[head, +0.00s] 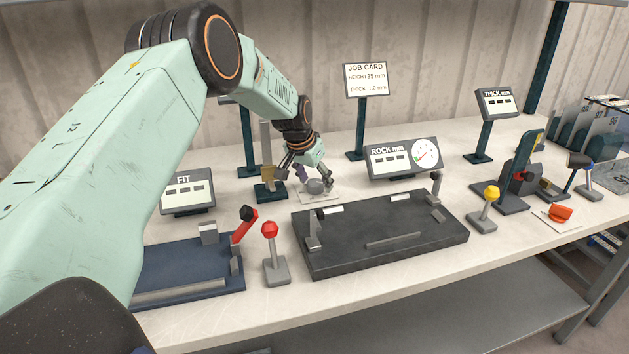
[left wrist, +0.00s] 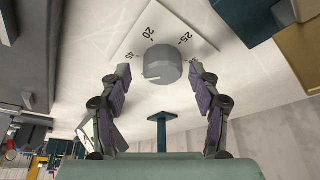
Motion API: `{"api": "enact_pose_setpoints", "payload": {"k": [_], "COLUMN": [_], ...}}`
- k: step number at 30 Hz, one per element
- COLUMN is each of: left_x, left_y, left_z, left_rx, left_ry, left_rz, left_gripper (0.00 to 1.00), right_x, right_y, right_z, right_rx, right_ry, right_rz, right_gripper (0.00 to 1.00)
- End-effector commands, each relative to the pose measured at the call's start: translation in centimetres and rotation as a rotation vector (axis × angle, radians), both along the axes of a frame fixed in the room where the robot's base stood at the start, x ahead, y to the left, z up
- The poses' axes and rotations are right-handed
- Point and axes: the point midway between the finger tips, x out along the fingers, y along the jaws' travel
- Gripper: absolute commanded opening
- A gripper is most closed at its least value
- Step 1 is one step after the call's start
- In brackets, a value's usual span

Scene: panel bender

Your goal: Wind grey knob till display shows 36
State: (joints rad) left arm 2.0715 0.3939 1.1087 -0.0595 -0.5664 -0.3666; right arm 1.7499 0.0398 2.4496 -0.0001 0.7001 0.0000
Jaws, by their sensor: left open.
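The grey knob (head: 316,187) stands on a white dial plate (head: 321,199) on the bench, behind the dark grey fixture plate. In the left wrist view the knob (left wrist: 163,64) sits between and beyond my fingertips, with the numbers 20 and 25 legible on the plate (left wrist: 139,27). My left gripper (head: 310,176) is over the knob with its fingers spread; in the wrist view the gripper (left wrist: 158,78) is open, with gaps on both sides of the knob. Displays marked FIT (head: 188,191), ROCK mm (head: 391,159) and THICK mm (head: 500,102) show only dashes. My right gripper is not in view.
The dark fixture plate (head: 400,243) lies in front of the knob. A red-knobbed lever (head: 272,250) and a yellow-knobbed lever (head: 485,207) stand at its sides. A job card (head: 366,80) reads height 35 and thick 1.0. A display post (head: 248,140) rises behind my gripper.

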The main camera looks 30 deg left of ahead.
Motion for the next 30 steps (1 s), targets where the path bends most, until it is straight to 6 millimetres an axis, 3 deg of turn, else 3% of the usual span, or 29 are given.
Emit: {"api": "enact_pose_setpoints", "payload": {"k": [8,26,30], "left_x": [0.21,0.25,0.26], "left_y": [0.16,0.15,0.15], "left_z": [-0.14,-0.06,-0.04], "left_rx": [0.000,0.000,0.000], "left_ry": [0.000,-0.001,-0.001], "left_rz": [0.001,0.001,0.003], "left_gripper": [0.62,0.11,0.09], "right_x": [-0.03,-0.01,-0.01], "right_y": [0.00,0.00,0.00], "right_z": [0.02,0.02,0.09], "right_rx": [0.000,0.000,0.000], "right_ry": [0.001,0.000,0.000], "right_rz": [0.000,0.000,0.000], "right_gripper": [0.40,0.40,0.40]}}
